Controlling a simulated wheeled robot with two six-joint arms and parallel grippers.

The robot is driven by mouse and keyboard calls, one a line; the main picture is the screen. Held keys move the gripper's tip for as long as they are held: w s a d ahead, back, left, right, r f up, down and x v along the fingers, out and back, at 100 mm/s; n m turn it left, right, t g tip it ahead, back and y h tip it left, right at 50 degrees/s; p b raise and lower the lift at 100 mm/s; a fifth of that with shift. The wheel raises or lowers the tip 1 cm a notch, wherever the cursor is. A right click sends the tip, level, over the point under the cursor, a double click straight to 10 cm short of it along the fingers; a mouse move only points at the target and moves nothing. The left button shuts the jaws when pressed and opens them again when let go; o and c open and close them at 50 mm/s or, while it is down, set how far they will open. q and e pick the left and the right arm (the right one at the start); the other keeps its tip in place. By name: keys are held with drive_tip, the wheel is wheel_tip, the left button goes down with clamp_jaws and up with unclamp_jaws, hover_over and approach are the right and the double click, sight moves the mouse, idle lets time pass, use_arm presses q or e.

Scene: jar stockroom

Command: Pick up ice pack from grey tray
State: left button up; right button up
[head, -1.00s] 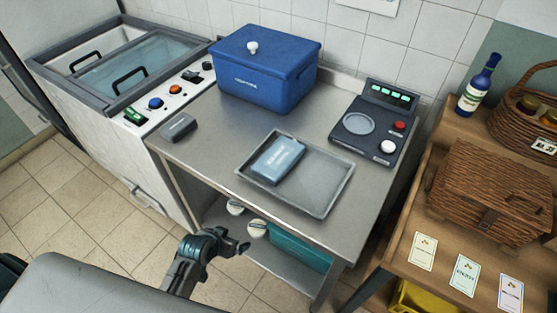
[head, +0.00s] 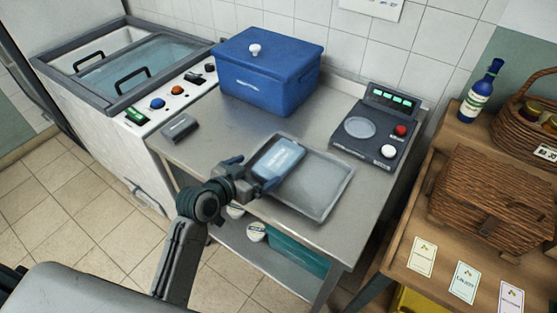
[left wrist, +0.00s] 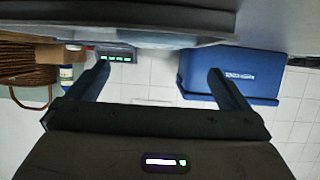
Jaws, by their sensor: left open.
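The ice pack (head: 280,157), a pale blue slab, lies in the left part of the grey tray (head: 328,188) on the steel table. My left gripper (head: 256,174) is open at the pack's near left end, with its fingers spread to either side. In the left wrist view the scene appears upside down. There, the open fingers of my left gripper (left wrist: 160,82) point toward the tray edge (left wrist: 160,32), and a strip of the ice pack (left wrist: 170,43) shows beyond. I cannot tell whether the fingers touch the pack. My right gripper is not seen.
A blue lidded box (head: 265,85) stands behind the tray. A dark scale (head: 375,130) with lit display sits to the right. A small grey block (head: 180,128) lies at the left. A wooden table (head: 440,225) with wicker baskets stands at the right.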

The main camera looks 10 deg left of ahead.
sight(274, 163)
use_arm(q)
drive_tip(key=x, duration=0.3)
drive_tip(key=shift+w+d+f+p, duration=0.15)
drive_tip(key=shift+d+p, duration=0.05)
drive_tip(key=shift+p, duration=0.2)
drive_tip(key=p+x, duration=0.1)
drive_tip(key=x, duration=0.2)
drive_tip(key=shift+d+f, duration=0.2)
drive_tip(key=shift+d, duration=0.05)
drive_tip(key=shift+w+d+f, duration=0.15)
drive_tip(key=shift+w+f, duration=0.1)
drive_tip(key=shift+w, duration=0.2)
drive_tip(key=c, duration=1.2)
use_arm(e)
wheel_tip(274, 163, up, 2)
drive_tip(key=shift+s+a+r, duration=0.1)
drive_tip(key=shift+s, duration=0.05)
use_arm(q)
drive_tip(key=shift+r, duration=0.1)
